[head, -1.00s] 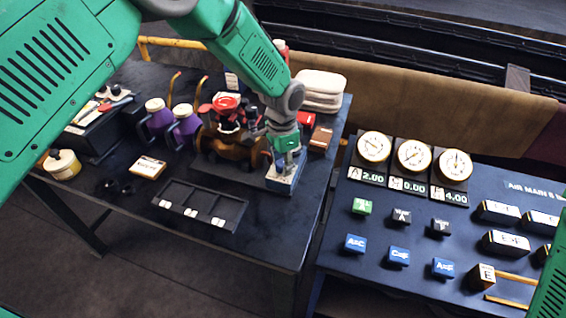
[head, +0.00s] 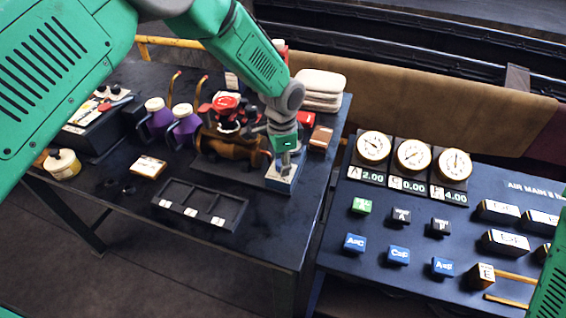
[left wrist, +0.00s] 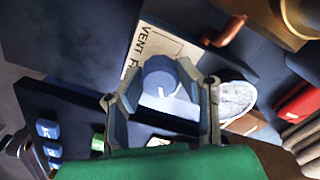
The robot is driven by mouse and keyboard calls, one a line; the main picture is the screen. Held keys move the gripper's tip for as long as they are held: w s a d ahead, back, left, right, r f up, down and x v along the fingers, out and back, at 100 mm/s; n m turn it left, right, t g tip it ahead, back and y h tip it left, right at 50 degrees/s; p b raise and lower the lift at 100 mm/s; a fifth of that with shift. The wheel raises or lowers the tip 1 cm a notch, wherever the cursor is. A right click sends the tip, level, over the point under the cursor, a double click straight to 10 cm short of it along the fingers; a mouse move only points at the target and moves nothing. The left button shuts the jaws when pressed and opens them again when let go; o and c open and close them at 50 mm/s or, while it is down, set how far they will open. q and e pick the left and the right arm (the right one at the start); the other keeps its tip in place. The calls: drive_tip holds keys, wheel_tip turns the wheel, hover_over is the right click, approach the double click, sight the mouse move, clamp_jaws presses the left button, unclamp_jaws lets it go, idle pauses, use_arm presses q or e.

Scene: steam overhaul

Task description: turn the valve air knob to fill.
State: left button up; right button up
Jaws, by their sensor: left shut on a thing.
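The valve air knob (left wrist: 158,84) is a round blue knob with a white pointer mark. It sits on a pale block beside a plate lettered "VENT F…" (left wrist: 166,48), the rest of which is hidden. My left gripper (left wrist: 158,68) has a finger on each side of the knob and is shut on it. In the head view my left gripper (head: 285,160) points down over the small blue-and-white block (head: 282,182) at the bench's right edge, and it hides the knob there. My right gripper is out of view.
A brown and red valve assembly (head: 232,145) stands just left of the block. A black sectioned tray (head: 200,205) lies in front. To the right, past a gap, is a panel with gauges (head: 413,155) and several labelled blocks. White folded cloths (head: 320,88) lie behind.

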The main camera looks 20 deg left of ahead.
use_arm(q)
drive_tip(key=o, duration=1.1)
drive_tip(key=shift+r, duration=0.1)
drive_tip(key=shift+o, duration=0.2)
drive_tip(key=shift+w+r, duration=0.1)
drive_tip(key=shift+r, duration=0.1)
wheel_tip(320, 180, up, 12)
drive_tip(key=shift+f, duration=0.25)
